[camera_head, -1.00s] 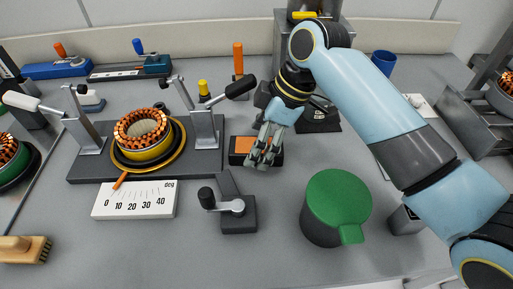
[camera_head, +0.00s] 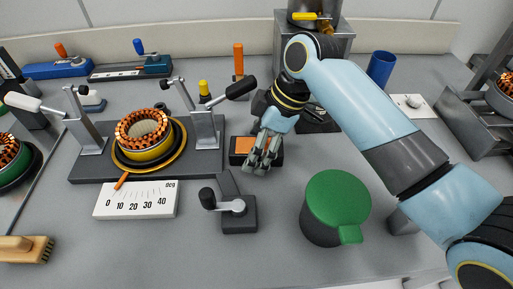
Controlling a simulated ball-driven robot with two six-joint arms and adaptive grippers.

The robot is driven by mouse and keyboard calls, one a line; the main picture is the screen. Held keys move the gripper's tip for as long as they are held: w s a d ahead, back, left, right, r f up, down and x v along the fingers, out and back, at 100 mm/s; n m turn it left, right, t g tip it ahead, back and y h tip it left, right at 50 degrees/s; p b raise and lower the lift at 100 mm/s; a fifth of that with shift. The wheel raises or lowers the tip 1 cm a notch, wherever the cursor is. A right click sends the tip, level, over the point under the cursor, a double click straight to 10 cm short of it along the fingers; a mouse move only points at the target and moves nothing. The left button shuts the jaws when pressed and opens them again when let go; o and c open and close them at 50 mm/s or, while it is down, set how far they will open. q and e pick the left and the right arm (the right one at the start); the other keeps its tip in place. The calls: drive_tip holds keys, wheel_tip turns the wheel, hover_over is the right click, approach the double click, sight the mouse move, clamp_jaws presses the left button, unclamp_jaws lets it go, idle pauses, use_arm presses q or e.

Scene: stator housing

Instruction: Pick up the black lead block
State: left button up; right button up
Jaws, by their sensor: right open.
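A small black block with an orange patch on top (camera_head: 242,146) lies on the grey bench, right of the stator fixture; I take it for the lead block. My right gripper (camera_head: 262,164) points down over the block's right part, fingers apart, and hides some of it. I cannot tell whether the fingers touch the block. My left gripper is not in view.
The stator fixture (camera_head: 88,166) with a copper-wound stator (camera_head: 143,133) and a white degree scale (camera_head: 136,200) is at left. A black lever clamp (camera_head: 238,214) stands in front of the block. A green-lidded canister (camera_head: 337,197) is to the right.

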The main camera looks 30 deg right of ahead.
drive_tip(key=shift+c, duration=0.2)
drive_tip(key=c, duration=1.4)
